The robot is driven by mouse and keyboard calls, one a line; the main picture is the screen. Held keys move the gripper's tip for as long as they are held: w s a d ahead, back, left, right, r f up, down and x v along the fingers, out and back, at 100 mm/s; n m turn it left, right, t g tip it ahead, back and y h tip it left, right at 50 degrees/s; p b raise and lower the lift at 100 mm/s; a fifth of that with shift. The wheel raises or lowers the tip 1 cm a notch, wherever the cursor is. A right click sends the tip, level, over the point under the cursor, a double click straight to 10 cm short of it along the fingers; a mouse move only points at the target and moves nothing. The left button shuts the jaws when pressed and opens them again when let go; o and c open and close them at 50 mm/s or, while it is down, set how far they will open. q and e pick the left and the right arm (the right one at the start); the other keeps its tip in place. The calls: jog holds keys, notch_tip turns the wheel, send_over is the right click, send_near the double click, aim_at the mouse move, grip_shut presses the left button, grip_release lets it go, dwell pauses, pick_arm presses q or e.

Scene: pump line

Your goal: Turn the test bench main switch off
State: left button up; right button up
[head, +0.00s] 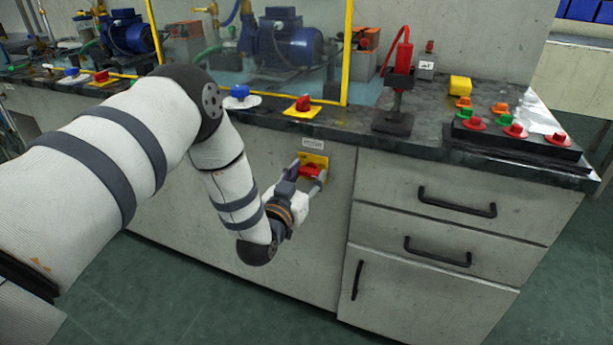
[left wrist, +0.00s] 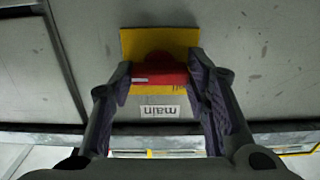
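The main switch is a red handle (left wrist: 160,72) on a yellow plate (left wrist: 160,42), set in the front panel of the bench. It also shows in the head view (head: 311,171), below a small white label. The handle's bar lies across the left wrist view, where the "main" label (left wrist: 160,111) is upside down. My left gripper (head: 306,177) is at the switch, one finger at each end of the bar. In the left wrist view the bar fills the gap between the fingertips (left wrist: 160,82), which hide its ends. My right gripper is not in view.
On the bench top are a second red switch (head: 303,104), a blue knob (head: 240,92), a red tool in a dark stand (head: 400,70) and a black button box (head: 515,135). Drawers with black handles (head: 457,202) are right of the switch. The floor in front is clear.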

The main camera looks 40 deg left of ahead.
pick_arm(q)
jog(key=shift+n, duration=0.3)
jog(key=n+p, duration=0.1)
jog(key=n, duration=0.7)
jog(key=shift+n, duration=0.3)
jog(key=n, duration=0.4)
jog(key=shift+f, duration=0.1)
jog(key=shift+n+b, duration=0.3)
jog(key=shift+n, duration=1.9)
jog(key=o, duration=1.2)
jog(key=shift+c, duration=0.2)
